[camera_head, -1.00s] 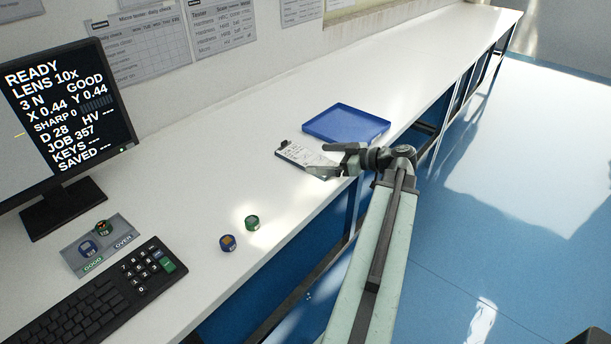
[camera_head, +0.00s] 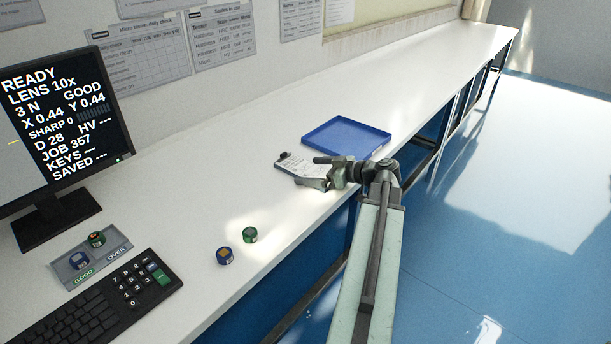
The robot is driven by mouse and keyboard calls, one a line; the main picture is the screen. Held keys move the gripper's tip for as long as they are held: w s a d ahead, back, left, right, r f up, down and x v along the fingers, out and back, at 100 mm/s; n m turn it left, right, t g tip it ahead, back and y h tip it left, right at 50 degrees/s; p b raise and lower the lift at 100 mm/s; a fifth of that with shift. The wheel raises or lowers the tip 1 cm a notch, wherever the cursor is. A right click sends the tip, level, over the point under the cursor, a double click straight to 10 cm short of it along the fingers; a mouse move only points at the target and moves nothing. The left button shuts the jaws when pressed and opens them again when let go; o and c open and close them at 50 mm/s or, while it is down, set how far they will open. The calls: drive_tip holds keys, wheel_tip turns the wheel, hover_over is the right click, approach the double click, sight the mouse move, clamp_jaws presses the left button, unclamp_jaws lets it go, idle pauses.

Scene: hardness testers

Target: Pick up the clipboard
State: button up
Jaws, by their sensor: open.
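The clipboard (camera_head: 289,162) lies on the white bench, with a dark clip at its upper left end and a white sheet with writing on it. My gripper (camera_head: 309,172) comes in from the right, with its jaws open. One finger shows over the clipboard's right part and the other near its front edge. The fingers cover the clipboard's right end. I cannot tell whether they touch it.
An empty blue tray (camera_head: 346,136) sits just behind the clipboard and my gripper. A green-ringed sample (camera_head: 250,235) and a blue-ringed sample (camera_head: 225,256) stand near the bench's front edge. A monitor (camera_head: 70,130), sorting plate (camera_head: 113,243) and keyboard (camera_head: 90,305) are at left.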

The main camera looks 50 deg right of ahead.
sight(312, 172)
drive_tip(key=c, duration=1.5)
drive_tip(key=shift+c, duration=0.3)
drive_tip(key=shift+r, duration=0.1)
drive_tip(key=shift+r+p, duration=0.55)
drive_tip(key=shift+p, duration=0.1)
drive_tip(key=shift+c, duration=1.2)
wheel_tip(312, 172, up, 9)
drive_tip(key=p, duration=0.9)
